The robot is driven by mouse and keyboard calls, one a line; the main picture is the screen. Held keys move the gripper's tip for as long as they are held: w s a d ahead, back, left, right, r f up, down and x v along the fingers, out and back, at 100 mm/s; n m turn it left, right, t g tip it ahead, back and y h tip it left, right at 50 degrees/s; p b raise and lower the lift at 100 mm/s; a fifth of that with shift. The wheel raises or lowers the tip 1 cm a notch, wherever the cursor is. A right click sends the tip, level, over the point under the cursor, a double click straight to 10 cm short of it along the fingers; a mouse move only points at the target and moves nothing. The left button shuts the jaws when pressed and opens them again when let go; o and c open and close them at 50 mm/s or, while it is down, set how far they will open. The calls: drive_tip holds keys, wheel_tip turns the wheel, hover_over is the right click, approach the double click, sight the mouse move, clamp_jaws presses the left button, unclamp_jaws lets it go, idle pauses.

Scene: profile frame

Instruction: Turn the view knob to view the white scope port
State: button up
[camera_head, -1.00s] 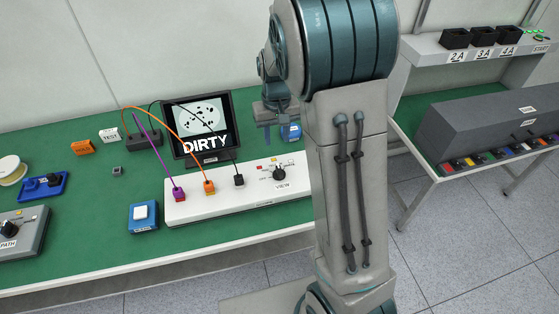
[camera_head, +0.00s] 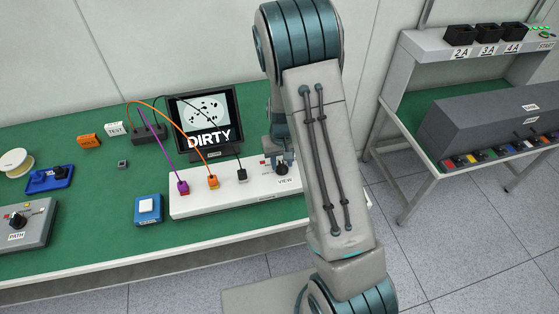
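The view knob (camera_head: 282,168) is a black dial above the VIEW label at the right end of a long white box (camera_head: 225,194). Small coloured marks sit around it; its setting is too small to read. Purple (camera_head: 183,188), orange (camera_head: 213,182) and black (camera_head: 242,175) plugs stand in the box's ports; I cannot make out a white port. The monitor (camera_head: 203,112) shows a round speckled picture with DIRTY across it. My gripper (camera_head: 281,156) is low, just above or at the knob, partly hidden by my arm. I cannot tell whether it touches the knob.
A blue box with a white button (camera_head: 148,209) stands left of the white box. A grey PATH box (camera_head: 25,230), a blue fixture (camera_head: 50,178) and a white spool (camera_head: 16,163) are farther left. A second bench (camera_head: 412,140) stands at right, across a floor gap.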

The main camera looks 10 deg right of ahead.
clamp_jaws()
drive_tip(key=shift+a, duration=0.35)
drive_tip(key=shift+d, duration=0.3)
drive_tip(key=shift+m+b, duration=0.6)
drive_tip(key=shift+m, duration=3.9)
drive_tip(key=shift+r, duration=0.1)
